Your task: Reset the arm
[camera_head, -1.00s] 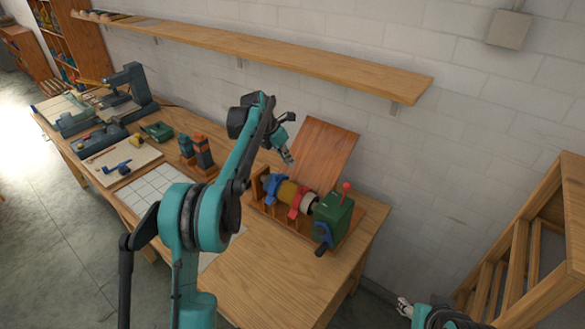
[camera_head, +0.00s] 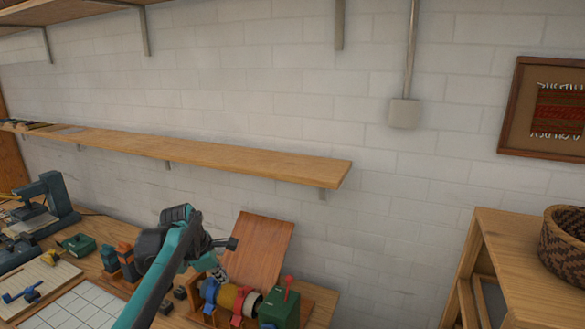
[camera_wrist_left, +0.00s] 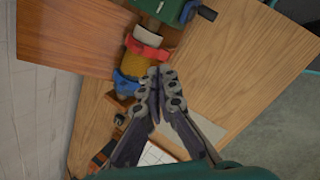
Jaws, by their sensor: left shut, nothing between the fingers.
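My left arm (camera_head: 172,268) reaches in from the bottom left in the head view. My left gripper (camera_head: 232,244) is at its end, above the back of the workbench, in front of a leaning wooden board (camera_head: 262,248). In the left wrist view my left gripper (camera_wrist_left: 158,72) is shut and empty, its fingertips together above the bench. Just beyond the fingertips lies a winding device with a yellow roll (camera_wrist_left: 139,66), a red collar (camera_wrist_left: 148,46) and a blue collar (camera_wrist_left: 126,82). My right gripper is outside both views.
The device's green box (camera_head: 279,308) stands at the bench's right end. A white grid mat (camera_head: 82,306) and tools lie at left. A wall shelf (camera_head: 190,152) runs above the bench. A wooden rack (camera_head: 510,262) with a woven basket (camera_head: 568,240) stands at right.

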